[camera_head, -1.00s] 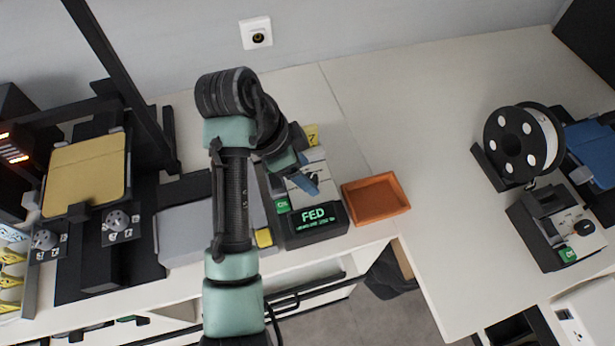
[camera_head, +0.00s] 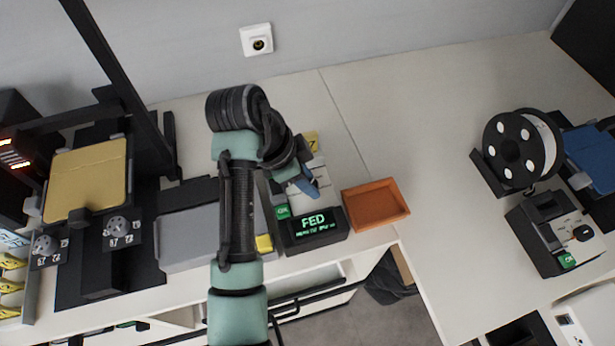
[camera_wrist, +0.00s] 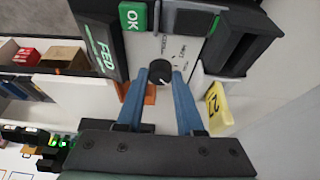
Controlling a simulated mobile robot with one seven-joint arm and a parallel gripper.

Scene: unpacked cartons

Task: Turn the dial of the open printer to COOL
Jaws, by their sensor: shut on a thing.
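The printer's control box shows in the head view with a lit green FED display (camera_head: 318,222). In the wrist view the same display (camera_wrist: 103,58) is at the upper left, beside a green OK button (camera_wrist: 133,17). A small round black dial (camera_wrist: 160,71) sits on the box's light panel, with tiny labels around it that I cannot read for certain. My gripper (camera_wrist: 160,77) has its blue fingers on either side of the dial, shut on it. In the head view my gripper (camera_head: 308,186) reaches down to the box, and the dial is hidden there.
An orange tray (camera_head: 376,205) stands right of the box. A yellow number tag (camera_wrist: 219,108) is close to the fingers. A grey plate (camera_head: 188,238) lies left of my arm. Another box (camera_head: 556,238) with a white spool (camera_head: 522,147) stands at right. The table's middle right is clear.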

